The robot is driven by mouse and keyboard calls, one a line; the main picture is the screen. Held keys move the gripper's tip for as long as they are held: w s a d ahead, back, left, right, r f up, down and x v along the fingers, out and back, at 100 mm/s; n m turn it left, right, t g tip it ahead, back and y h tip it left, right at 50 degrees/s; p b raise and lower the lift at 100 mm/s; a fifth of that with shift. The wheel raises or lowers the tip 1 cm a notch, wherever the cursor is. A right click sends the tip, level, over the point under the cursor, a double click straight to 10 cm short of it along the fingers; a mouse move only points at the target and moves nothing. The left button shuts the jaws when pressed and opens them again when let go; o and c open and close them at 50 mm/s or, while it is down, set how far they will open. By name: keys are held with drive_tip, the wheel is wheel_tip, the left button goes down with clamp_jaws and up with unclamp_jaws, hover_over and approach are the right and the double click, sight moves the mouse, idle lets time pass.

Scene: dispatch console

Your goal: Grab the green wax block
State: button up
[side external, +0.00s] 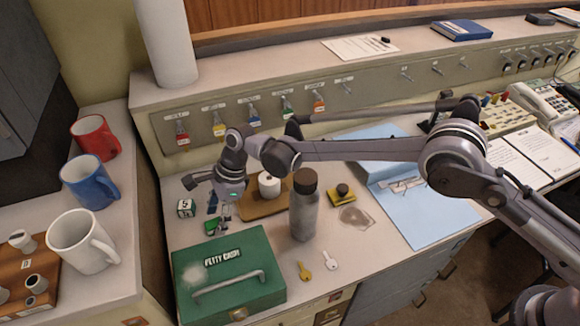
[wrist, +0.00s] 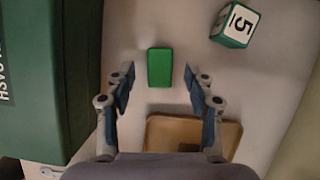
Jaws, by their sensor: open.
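The green wax block (wrist: 159,68) lies flat on the light desk top, a small rectangle in the wrist view. In the side view it is a small green patch (side external: 210,227) behind the green cash box, partly hidden. My gripper (wrist: 159,76) is open, with its two blue-padded fingers spread to the left and right of the block. A gap shows on each side. In the side view my gripper (side external: 219,203) points down over the block; its exact height above it is hard to tell.
The green petty cash box (side external: 230,275) stands close by. A number cube (side external: 186,208) and a wooden tray (side external: 250,208) with a white roll (side external: 269,186) are near. A grey bottle (side external: 304,212) stands to the right. Two keys (side external: 305,270) lie in front.

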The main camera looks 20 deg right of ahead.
drive_tip(key=shift+x, duration=0.8)
clamp_jaws()
drive_tip(key=shift+r, duration=0.15)
